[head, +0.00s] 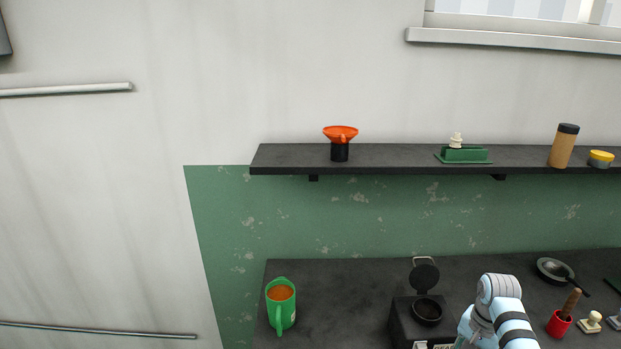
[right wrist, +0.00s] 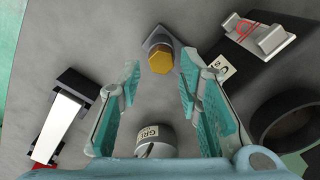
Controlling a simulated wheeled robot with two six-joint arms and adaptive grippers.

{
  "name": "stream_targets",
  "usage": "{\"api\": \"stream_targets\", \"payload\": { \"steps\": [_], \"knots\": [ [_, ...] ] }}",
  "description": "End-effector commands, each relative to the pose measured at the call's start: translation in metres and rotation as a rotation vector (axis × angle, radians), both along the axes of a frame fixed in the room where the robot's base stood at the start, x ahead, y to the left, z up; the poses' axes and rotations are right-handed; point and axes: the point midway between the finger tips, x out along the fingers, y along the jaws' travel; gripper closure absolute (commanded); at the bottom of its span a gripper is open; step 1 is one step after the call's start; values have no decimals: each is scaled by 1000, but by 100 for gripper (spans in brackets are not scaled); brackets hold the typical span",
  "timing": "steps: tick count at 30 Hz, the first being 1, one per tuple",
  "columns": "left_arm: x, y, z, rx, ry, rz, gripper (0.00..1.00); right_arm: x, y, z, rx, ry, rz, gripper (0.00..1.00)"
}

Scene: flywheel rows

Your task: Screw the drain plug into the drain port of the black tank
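A brass-coloured hexagonal head, likely the drain plug (right wrist: 161,60), sits on a small dark grey holder in the right wrist view, beyond and between my fingertips. My right gripper (right wrist: 160,78) is open, with its teal fingers spread wide and nothing between the tips. In the head view a black box, likely the black tank (head: 402,317), stands on the dark counter with a round opening and a raised round lid on top. My right arm is just right of it; its gripper is hidden there. I cannot make out the drain port. My left gripper is not in view.
A grey tin (right wrist: 156,138) lies near my right gripper's palm. A white block with red marks (right wrist: 262,36), a black ring (right wrist: 285,112) and a white block with black ends (right wrist: 62,125) surround it.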

Motion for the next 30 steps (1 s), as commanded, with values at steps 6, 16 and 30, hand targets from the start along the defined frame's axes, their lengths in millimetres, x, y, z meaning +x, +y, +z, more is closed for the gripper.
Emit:
{"api": "stream_targets", "payload": {
  "steps": [6, 16, 30],
  "knots": [
    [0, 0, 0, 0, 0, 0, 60, 0, -1, 0, 0, 0, 361, 68],
    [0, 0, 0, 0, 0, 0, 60, 1, -2, 0, 0, -1, 970, 68],
    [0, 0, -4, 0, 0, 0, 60, 1, -2, -8, 1, 1, 1075, 68]
  ]
}}
